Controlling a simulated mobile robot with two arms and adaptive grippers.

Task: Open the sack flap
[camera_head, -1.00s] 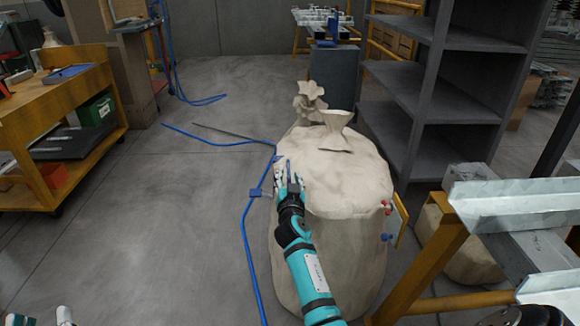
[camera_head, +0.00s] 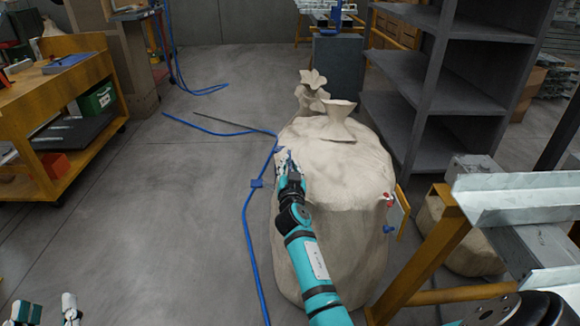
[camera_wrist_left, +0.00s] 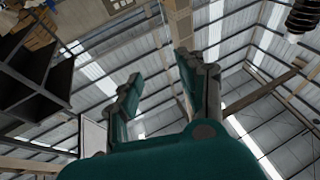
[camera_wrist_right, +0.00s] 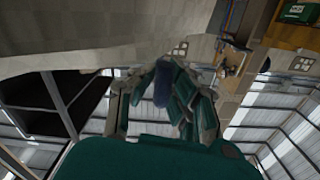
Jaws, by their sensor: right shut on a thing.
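A large beige sack (camera_head: 340,215) stands upright on the floor, with a tied, flared neck on top. My right gripper (camera_head: 284,157) is at the sack's upper left side. In the right wrist view, my right gripper (camera_wrist_right: 165,95) is shut on a dark blue piece (camera_wrist_right: 163,84) between its fingers. The flap's outline and the piece's attachment to the sack cannot be made out. My left gripper (camera_head: 48,308) is at the bottom left corner, away from the sack. In the left wrist view, my left gripper (camera_wrist_left: 160,85) has its fingers apart and nothing between them.
A blue hose (camera_head: 247,230) runs along the floor left of the sack. A grey shelf unit (camera_head: 430,100) stands behind right. A metal beam on a yellow stand (camera_head: 425,262) is close on the right. A yellow trolley (camera_head: 85,145) stands left.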

